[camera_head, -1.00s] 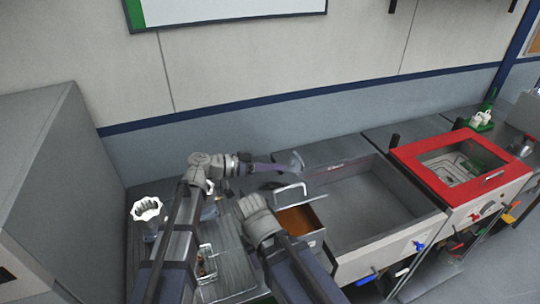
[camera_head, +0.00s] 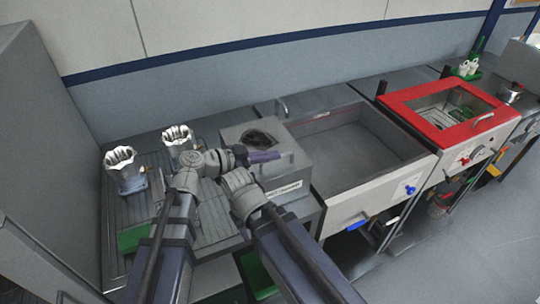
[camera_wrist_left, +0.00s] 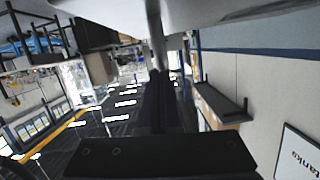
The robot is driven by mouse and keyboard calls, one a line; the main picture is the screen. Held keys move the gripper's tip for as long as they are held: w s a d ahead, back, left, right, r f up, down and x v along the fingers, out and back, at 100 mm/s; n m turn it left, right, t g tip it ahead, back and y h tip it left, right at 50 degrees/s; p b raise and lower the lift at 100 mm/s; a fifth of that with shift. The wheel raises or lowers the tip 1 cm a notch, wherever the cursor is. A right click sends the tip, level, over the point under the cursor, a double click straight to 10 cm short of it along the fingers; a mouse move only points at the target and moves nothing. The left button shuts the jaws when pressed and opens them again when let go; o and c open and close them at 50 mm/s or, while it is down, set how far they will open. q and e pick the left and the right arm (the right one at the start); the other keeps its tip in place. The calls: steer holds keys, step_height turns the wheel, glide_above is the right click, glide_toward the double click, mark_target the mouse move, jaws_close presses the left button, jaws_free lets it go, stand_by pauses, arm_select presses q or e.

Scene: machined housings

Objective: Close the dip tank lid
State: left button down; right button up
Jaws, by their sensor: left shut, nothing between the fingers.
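The dip tank (camera_head: 300,202) is the grey box left of the large sink, with a label on its front. Its grey lid (camera_head: 290,150) looks down over the opening; no liquid shows. A dark rounded shape, perhaps the handle or its shadow, is on top. My left gripper (camera_head: 266,157) is shut and empty, over the lid; I cannot tell if it touches. In the left wrist view its dark fingers (camera_wrist_left: 158,100) are together, with the room beyond. My right forearm crosses the tank's front left corner; I cannot make out its gripper.
A wide grey sink (camera_head: 355,145) stands right of the tank, then a red-framed unit (camera_head: 450,105) with a window. Two fluted metal housings (camera_head: 125,170) stand on the ribbed drainboard (camera_head: 205,225) at left. A tall grey cabinet (camera_head: 35,170) bounds the far left.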

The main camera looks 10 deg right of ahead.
arm_select(q)
steer(key=shift+s+f, duration=0.1)
steer(key=shift+f, duration=0.15)
stand_by(0.3)
steer(key=shift+r, duration=0.15)
steer(key=s+a+r+p, duration=0.3)
steer(key=a+r+p, duration=0.3)
steer(key=a, duration=0.3)
steer(key=shift+r, duration=0.15)
steer(key=shift+s+a, duration=0.1)
steer(key=shift+a, duration=0.05)
